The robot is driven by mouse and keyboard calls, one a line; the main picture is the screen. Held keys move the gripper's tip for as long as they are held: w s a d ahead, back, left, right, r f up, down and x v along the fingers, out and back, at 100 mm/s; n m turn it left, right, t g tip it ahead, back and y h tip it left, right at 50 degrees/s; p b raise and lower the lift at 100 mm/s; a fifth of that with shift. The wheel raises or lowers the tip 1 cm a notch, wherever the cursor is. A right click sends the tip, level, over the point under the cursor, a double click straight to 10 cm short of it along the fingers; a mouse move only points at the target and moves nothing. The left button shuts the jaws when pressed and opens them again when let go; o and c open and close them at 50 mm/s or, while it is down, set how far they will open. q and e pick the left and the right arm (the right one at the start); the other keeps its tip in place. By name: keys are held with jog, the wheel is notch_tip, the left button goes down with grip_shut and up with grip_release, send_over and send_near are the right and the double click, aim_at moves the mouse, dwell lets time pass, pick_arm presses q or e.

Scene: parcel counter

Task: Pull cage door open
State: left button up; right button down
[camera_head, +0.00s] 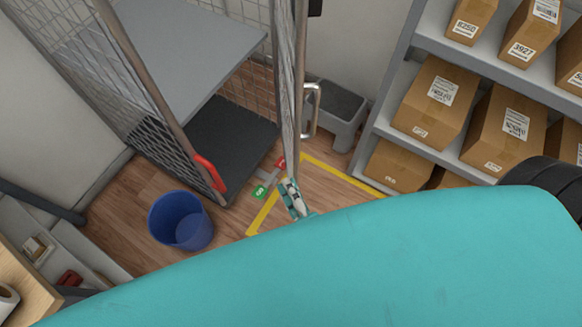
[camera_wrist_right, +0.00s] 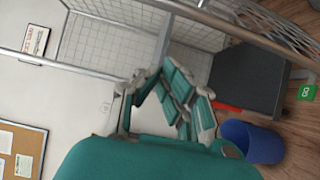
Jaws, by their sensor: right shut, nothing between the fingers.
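The wire-mesh roll cage (camera_head: 158,85) stands at upper left in the head view, with a grey shelf and a dark base inside. Its front is uncovered, so its inside shows. The cage door (camera_head: 288,85) is seen nearly edge-on at the right of this opening, with a metal handle (camera_head: 313,108) on its right side. My right gripper (camera_head: 293,198) is at the lower end of the door in the picture; I cannot tell whether it touches it. In the wrist view the right gripper (camera_wrist_right: 151,76) is shut and empty, with cage mesh behind it. My left gripper is not in view.
A blue bin (camera_head: 181,220) stands on the floor in front of the cage. A grey step stool (camera_head: 335,108) is behind the handle. Shelves with cardboard parcels (camera_head: 436,100) fill the right. Yellow tape (camera_head: 345,177) marks the floor. My teal arm hides the foreground.

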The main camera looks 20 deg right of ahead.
jog(key=w+d+p, duration=0.2)
jog(key=w+d, duration=0.1)
jog(key=w, duration=0.5)
jog(key=shift+w, duration=0.25)
